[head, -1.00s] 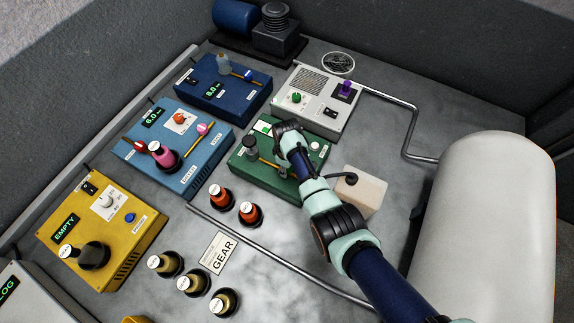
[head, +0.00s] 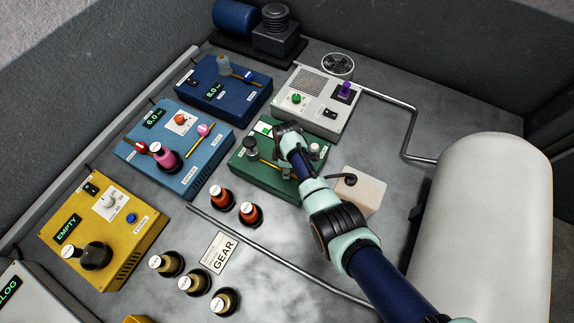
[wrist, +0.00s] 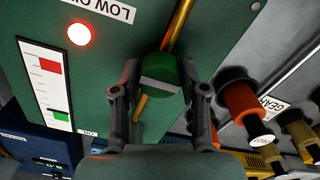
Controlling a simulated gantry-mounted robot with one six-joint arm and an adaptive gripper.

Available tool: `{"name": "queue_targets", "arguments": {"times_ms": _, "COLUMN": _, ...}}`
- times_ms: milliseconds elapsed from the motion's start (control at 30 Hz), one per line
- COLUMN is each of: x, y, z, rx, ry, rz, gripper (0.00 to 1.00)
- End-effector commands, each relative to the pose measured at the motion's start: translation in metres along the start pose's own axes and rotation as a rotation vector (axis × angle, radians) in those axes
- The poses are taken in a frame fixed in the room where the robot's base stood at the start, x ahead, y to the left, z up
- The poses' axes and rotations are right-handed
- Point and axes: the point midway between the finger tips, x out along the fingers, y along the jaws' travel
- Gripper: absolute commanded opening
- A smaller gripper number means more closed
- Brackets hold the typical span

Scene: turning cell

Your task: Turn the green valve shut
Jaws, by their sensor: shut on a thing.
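The green valve knob (wrist: 158,72) has a pale stripe across it and stands on the green box (wrist: 200,25). A yellow pipe (wrist: 178,22) runs past it on the box's face. My gripper (wrist: 160,92) is shut on the valve knob, with one finger on each side. In the head view the green box (head: 250,172) sits in the middle of the bench, and my arm reaches over it. My wrist hides the valve and the fingertips there.
A red lamp (wrist: 79,34) glows beside a label starting "LOW O". A strip gauge (wrist: 45,85) has red and green bands.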

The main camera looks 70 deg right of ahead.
Motion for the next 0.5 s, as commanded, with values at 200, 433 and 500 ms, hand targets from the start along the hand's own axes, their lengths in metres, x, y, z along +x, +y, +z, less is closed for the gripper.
{"name": "queue_targets", "arguments": {"times_ms": 200, "x": -0.0007, "y": 0.0002, "z": -0.0004, "rx": -0.001, "ry": 0.001, "rz": 0.000, "gripper": 0.09}}
{"name": "queue_targets", "arguments": {"times_ms": 433, "x": -0.0005, "y": 0.0001, "z": -0.0003, "rx": 0.000, "ry": 0.000, "rz": 0.000, "gripper": 0.68}}
{"name": "queue_targets", "arguments": {"times_ms": 500, "x": -0.0004, "y": 0.0001, "z": -0.0003, "rx": 0.000, "ry": 0.000, "rz": 0.000, "gripper": 0.68}}
